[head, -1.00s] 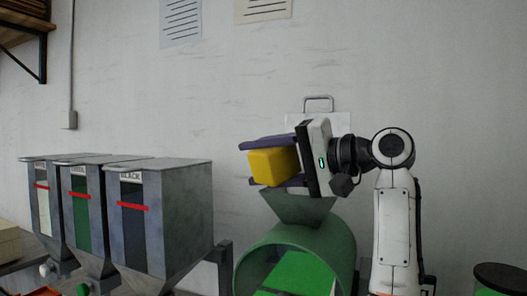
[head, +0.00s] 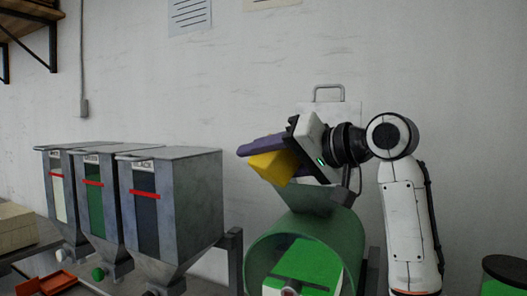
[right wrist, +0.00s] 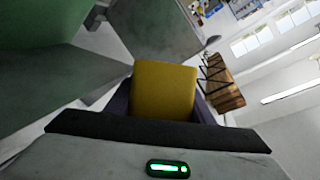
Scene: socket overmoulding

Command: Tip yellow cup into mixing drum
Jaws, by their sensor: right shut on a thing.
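The yellow cup (head: 272,167) is held between the purple fingers of my right gripper (head: 262,158) and is tilted, its lower end down and to the left. It also fills the middle of the right wrist view (right wrist: 164,90). My right gripper is shut on it, above the funnel-shaped hopper (head: 308,198) of the green mixing drum (head: 344,240). The cup's mouth and any contents are hidden. My left gripper is not in view.
Three grey bins stand at the left, the nearest labelled black (head: 196,190). An orange tray (head: 48,283) lies at the lower left. A dark-lidded green container (head: 503,270) is at the lower right. A wall is behind.

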